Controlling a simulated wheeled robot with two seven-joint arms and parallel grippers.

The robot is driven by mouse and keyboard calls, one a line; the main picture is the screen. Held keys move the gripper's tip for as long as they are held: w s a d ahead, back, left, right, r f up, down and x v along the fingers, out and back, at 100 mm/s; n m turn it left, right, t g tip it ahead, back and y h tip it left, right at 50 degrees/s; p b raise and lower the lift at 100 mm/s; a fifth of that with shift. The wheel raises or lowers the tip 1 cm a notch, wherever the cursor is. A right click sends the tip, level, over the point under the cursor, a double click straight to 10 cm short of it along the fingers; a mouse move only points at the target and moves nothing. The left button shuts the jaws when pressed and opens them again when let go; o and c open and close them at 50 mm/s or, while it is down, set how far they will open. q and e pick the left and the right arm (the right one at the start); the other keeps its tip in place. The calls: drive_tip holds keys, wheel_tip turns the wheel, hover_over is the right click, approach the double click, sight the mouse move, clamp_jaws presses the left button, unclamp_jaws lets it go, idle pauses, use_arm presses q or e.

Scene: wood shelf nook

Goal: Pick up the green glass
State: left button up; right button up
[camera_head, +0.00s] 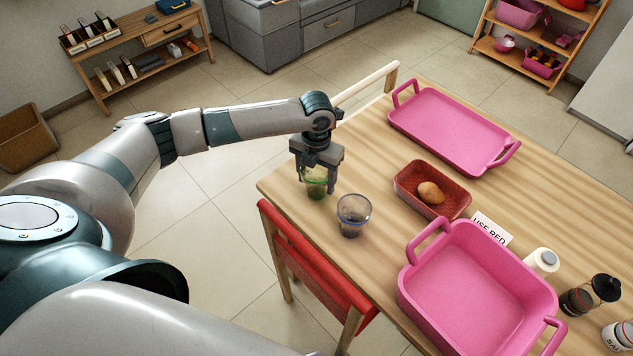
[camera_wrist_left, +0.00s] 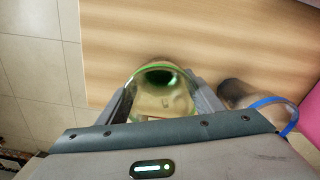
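The green glass (camera_head: 316,187) is a small see-through tumbler with a green tint, upright at the near left corner of the table. My left gripper (camera_head: 317,176) points down over it, with a finger on each side of the glass. In the left wrist view, the green-rimmed glass (camera_wrist_left: 166,98) fills most of the space between the fingers of my left gripper (camera_wrist_left: 165,100). I cannot tell whether the fingers press on it or whether it is lifted. My right gripper is not in view.
A blue-rimmed glass (camera_head: 353,216) with dark contents stands close by on the right. Beyond are a red dish (camera_head: 410,196) with a brown potato-like item, a pink tray (camera_head: 440,110) and a deep pink basket (camera_head: 480,290). A red chair (camera_head: 315,265) stands at the near edge.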

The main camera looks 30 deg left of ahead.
sight(317, 169)
use_arm(q)
drive_tip(key=c, duration=0.3)
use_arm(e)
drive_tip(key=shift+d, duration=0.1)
use_arm(q)
drive_tip(key=shift+r, duration=0.15)
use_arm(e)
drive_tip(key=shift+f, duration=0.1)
